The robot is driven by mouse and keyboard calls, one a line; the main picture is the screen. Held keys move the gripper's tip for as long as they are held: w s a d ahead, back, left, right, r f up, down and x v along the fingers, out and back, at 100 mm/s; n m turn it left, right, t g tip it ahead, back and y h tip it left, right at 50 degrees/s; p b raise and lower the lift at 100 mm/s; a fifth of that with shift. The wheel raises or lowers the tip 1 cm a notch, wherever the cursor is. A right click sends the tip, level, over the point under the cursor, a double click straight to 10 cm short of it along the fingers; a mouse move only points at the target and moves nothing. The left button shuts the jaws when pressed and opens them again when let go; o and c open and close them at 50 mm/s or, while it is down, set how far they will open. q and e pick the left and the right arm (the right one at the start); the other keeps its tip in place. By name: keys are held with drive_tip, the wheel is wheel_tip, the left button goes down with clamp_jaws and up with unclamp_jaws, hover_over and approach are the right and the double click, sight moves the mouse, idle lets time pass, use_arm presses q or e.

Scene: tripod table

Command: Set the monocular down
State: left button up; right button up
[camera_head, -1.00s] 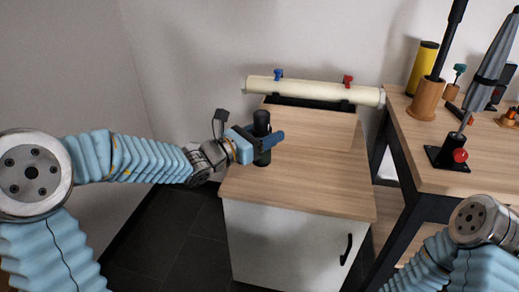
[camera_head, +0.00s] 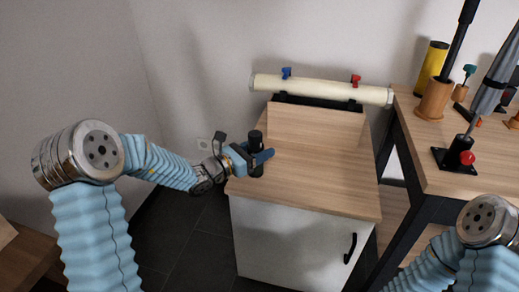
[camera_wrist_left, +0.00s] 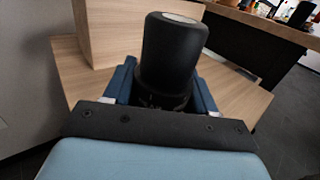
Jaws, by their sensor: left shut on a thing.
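The monocular (camera_head: 256,141) is a black, upright cylinder at the left part of the wooden top of the white cabinet (camera_head: 345,196). My left gripper (camera_head: 262,160) is shut on it, with blue fingers on either side. The monocular also shows in the left wrist view (camera_wrist_left: 170,55), standing between the blue fingers (camera_wrist_left: 165,95). Whether its base touches the cabinet top cannot be told. My right gripper is not in view; only part of my right arm shows at the lower right.
A cream tube (camera_head: 320,89) with blue and red clamps lies across the raised wooden block (camera_head: 315,125) at the back. A workbench (camera_head: 425,160) with a yellow cylinder (camera_head: 431,66) and a red-knobbed stand (camera_head: 458,154) is at the right. The cabinet top's middle and right are clear.

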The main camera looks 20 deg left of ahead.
use_arm(q)
drive_tip(key=shift+f, duration=0.2)
drive_tip(key=o, duration=1.2)
drive_tip(key=shift+o, duration=0.2)
drive_tip(key=shift+r, duration=0.1)
drive_tip(key=shift+r, duration=0.15)
drive_tip(key=b+v, duration=0.1)
drive_tip(key=v, duration=1.1)
